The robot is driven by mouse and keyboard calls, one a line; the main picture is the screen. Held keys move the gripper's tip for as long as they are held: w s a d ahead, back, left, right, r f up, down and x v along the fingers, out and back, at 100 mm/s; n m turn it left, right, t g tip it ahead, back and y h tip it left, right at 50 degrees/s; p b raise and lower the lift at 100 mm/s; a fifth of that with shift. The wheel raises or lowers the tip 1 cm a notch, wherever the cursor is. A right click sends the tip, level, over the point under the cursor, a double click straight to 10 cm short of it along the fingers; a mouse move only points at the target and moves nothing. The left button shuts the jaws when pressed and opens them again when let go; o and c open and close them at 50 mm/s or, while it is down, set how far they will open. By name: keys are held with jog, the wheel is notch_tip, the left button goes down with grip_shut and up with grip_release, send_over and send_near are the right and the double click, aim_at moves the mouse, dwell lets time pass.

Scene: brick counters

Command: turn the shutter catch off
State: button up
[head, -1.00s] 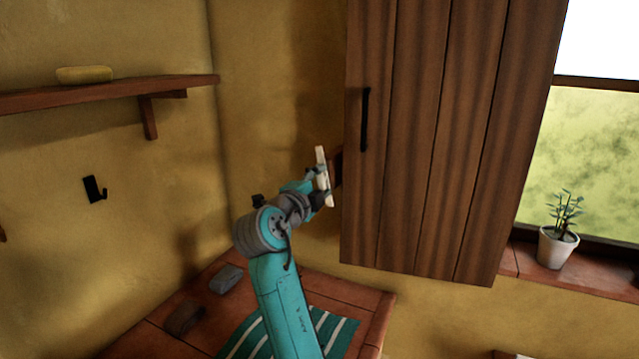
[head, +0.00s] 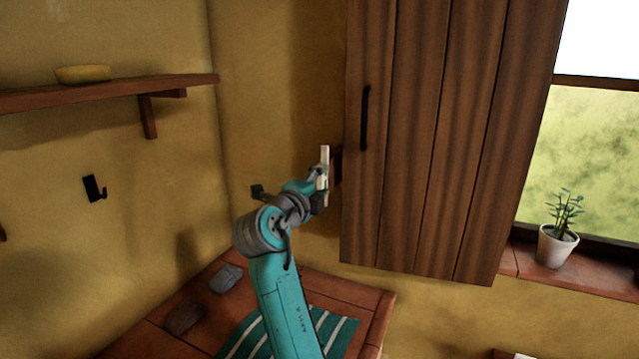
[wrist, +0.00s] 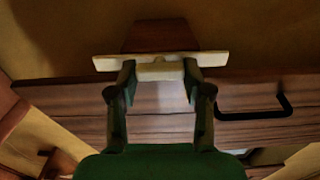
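The shutter catch (head: 324,155) is a cream bar on a dark reddish wooden block (wrist: 160,36) beside the left edge of the brown plank shutter (head: 440,140). In the head view the bar stands nearly upright. In the wrist view the catch (wrist: 160,72) shows as a wide bar with a raised grip in its middle. My gripper (head: 319,180) is at the catch. In the wrist view its two fingers (wrist: 159,82) stand on either side of the raised grip and look closed against it. In the head view my gripper hides the bar's lower part.
The shutter has a black handle (head: 365,118). A shelf (head: 110,92) with a yellow bowl (head: 84,74) and a black hook (head: 95,188) are on the left wall. A counter (head: 372,318) with a striped cloth (head: 340,331) lies below. A potted plant (head: 557,245) stands at the window.

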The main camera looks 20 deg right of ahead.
jog(key=o, duration=0.4)
jog(key=v, duration=1.2)
